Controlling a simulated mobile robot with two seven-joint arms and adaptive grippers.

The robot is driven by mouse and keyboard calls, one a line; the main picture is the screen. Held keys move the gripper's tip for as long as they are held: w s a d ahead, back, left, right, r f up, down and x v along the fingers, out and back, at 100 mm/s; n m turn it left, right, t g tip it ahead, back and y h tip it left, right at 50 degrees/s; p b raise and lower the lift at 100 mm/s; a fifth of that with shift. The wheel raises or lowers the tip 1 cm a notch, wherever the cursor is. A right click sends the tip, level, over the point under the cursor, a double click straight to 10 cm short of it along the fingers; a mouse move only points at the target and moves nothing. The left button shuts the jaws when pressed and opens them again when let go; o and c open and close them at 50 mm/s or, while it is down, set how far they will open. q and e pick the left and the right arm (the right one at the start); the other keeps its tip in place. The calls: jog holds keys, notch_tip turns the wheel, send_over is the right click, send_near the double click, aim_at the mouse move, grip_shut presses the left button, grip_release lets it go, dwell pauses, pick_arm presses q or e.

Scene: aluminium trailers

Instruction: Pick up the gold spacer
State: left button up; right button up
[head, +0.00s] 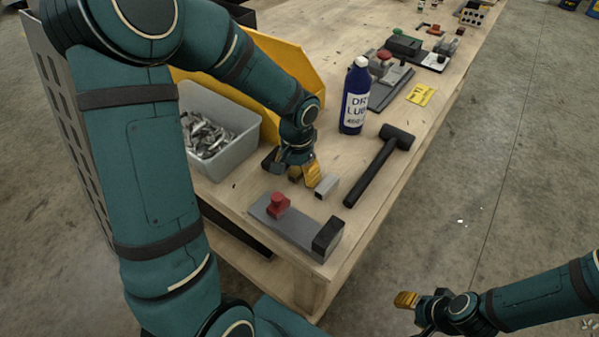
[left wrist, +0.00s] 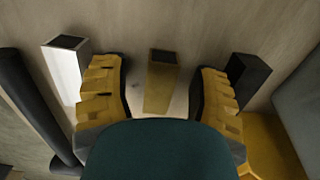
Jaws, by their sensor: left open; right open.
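The gold spacer (left wrist: 161,82) is a small upright block in the left wrist view, standing between the two yellow-padded fingers of my left gripper (left wrist: 160,92), with a gap on each side. A silver spacer (left wrist: 65,68) stands outside the left finger and a black spacer (left wrist: 246,78) beside the right finger. In the head view my left gripper (head: 293,172) is open, low over the bench, and mostly hides the gold spacer; the silver spacer (head: 327,187) shows beside it. My right gripper (head: 412,309) is open and empty, off the bench at lower right.
On the wooden bench (head: 345,155), a grey plate with a red knob (head: 278,203) lies in front. A grey bin of metal parts (head: 238,150) and a yellow bin (head: 290,62) sit left and behind.

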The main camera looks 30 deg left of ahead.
pick_arm(q)
jog(key=shift+r, duration=0.1)
grip_shut()
jog(key=shift+r, duration=0.1)
